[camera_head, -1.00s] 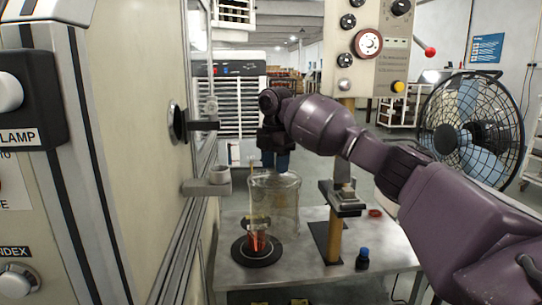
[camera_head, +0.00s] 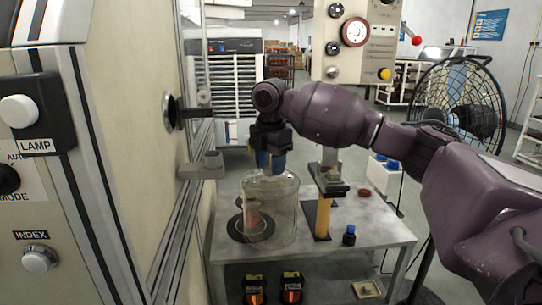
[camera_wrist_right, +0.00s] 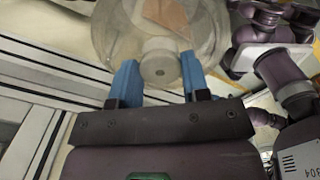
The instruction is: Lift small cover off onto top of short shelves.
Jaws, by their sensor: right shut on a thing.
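The small cover (camera_head: 284,215) is a clear glass jar, upright, at the metal table in the head view. My right gripper (camera_head: 270,160) is above it, with its blue fingers shut on the cover's top knob. The wrist view shows the knob (camera_wrist_right: 160,68) between the fingertips (camera_wrist_right: 159,80). Through the glass I see a small reddish coil on a round black base (camera_head: 236,228). The cover overlaps this base in the picture; whether its rim is clear of the table is hard to tell. I cannot identify the short shelves for certain. My left gripper is not in the head view.
A beige machine cabinet (camera_head: 110,180) with knobs stands close on the left, with a bracket (camera_head: 203,167) jutting out. A yellow post (camera_head: 322,217) and a blue-capped bottle (camera_head: 349,235) stand on the table (camera_head: 375,233). A black fan (camera_head: 460,115) is at the right.

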